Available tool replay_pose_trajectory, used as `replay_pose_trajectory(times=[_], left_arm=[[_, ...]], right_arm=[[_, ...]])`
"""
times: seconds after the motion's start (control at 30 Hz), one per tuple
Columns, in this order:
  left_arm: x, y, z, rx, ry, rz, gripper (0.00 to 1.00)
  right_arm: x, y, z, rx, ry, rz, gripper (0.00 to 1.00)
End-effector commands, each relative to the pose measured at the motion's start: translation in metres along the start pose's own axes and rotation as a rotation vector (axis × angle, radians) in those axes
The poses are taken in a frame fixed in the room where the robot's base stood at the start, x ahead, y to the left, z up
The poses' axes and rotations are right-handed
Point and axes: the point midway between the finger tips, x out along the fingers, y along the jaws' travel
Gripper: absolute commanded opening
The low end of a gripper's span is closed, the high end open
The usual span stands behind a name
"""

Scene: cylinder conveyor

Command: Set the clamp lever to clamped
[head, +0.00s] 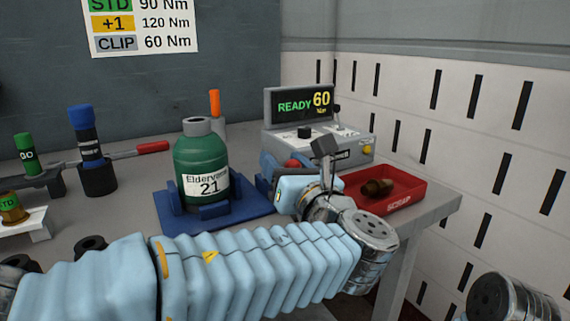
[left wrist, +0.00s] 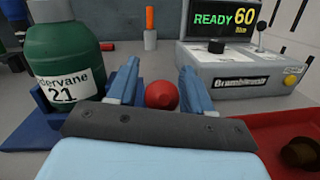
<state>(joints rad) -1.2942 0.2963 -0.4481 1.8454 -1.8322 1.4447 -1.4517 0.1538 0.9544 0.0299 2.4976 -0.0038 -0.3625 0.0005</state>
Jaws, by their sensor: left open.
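A green cylinder (head: 203,160) labelled "Eldervane 21" stands upright in a blue clamp fixture (head: 240,216). It also shows at the left of the left wrist view (left wrist: 62,65). A red ball knob (left wrist: 162,95), apparently the end of the clamp lever, is just right of the fixture. In the head view the knob (head: 291,163) is partly covered by my gripper. My left gripper (left wrist: 160,78) is open, with one finger on each side of the knob. I cannot tell whether they touch it. The lever's shaft is hidden. My right gripper is out of view.
A console (head: 318,135) reading "READY 60 Nm" stands behind the gripper. A red scrap tray (head: 405,203) holding a brown part (head: 377,188) is close on the right. A driver with an orange handle (head: 214,103) stands behind the cylinder. Other tools are at left.

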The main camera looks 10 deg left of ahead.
Motion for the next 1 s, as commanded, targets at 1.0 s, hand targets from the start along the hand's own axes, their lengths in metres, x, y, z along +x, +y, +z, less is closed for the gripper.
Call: replay_pose_trajectory(times=[1.0], left_arm=[[-0.139,0.0,0.0,0.001,0.0,0.001,0.5]], right_arm=[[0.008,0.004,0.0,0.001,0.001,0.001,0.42]])
